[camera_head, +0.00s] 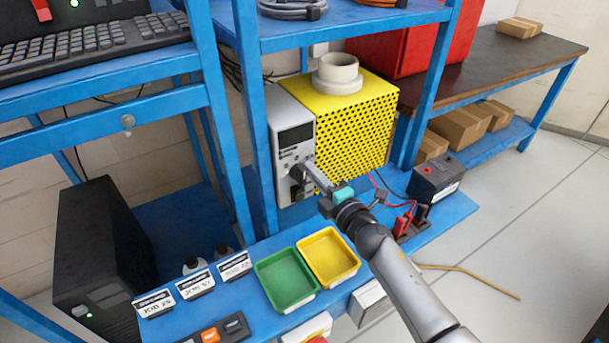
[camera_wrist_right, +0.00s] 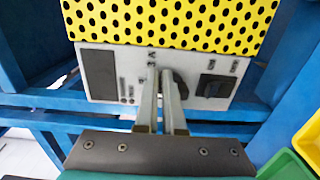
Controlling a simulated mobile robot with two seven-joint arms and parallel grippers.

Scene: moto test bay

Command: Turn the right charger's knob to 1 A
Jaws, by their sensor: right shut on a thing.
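The charger is a yellow perforated box (camera_head: 350,125) with a grey front panel (camera_head: 283,118) on a blue bench. Its panel shows upside down or sideways in the right wrist view (camera_wrist_right: 128,62). My right gripper (camera_head: 307,168) reaches the panel's lower half, its two fingers close together. In the right wrist view the fingertips (camera_wrist_right: 159,72) are shut at a dark round knob (camera_wrist_right: 181,84), partly hidden behind them. The knob's pointer and the scale are too small and covered to read. My left gripper is not in view.
A second black control (camera_wrist_right: 214,86) sits beside the knob on the panel. A green tray (camera_head: 285,280) and a yellow tray (camera_head: 329,257) stand in front. A black battery (camera_head: 437,177) and red and black clamps (camera_head: 405,222) lie right. A blue post (camera_head: 232,110) stands close left.

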